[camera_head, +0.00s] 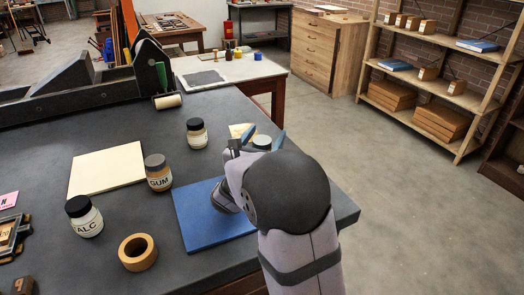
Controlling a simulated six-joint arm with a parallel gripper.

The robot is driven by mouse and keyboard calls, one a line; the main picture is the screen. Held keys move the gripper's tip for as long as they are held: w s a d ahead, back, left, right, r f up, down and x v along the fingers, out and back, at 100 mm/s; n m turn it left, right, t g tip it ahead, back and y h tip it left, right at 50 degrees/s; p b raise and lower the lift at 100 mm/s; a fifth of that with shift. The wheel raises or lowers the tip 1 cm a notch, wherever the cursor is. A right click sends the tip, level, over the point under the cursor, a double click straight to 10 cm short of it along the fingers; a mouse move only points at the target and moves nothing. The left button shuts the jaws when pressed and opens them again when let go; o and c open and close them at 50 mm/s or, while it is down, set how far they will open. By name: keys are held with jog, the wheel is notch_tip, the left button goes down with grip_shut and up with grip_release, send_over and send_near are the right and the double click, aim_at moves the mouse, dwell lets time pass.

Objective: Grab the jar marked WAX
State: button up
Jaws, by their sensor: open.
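My gripper (257,141) is open near the right edge of the dark table. A jar with a grey lid (262,141) shows between or just beyond its fingers. Its body and label are mostly hidden by my arm, and I cannot tell whether the fingers touch it. No label reading WAX is legible. A jar with a black lid (197,134) stands farther back, its label too small to read. A jar marked GUM (158,173) has a grey lid. A jar with a black lid (85,217) reads ALC, perhaps cut off. All stand upright.
A blue pad (196,228) lies under my arm. A tape roll (138,252) and cream sheet (107,168) lie to its left. A small pale item (239,130) lies behind the gripper. A large press (75,85) stands at the back left.

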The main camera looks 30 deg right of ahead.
jog(key=shift+w+d, duration=0.3)
jog(key=shift+d, duration=0.05)
jog(key=c, duration=1.3)
jog(key=shift+r, duration=0.1)
notch_tip(320, 180, up, 10)
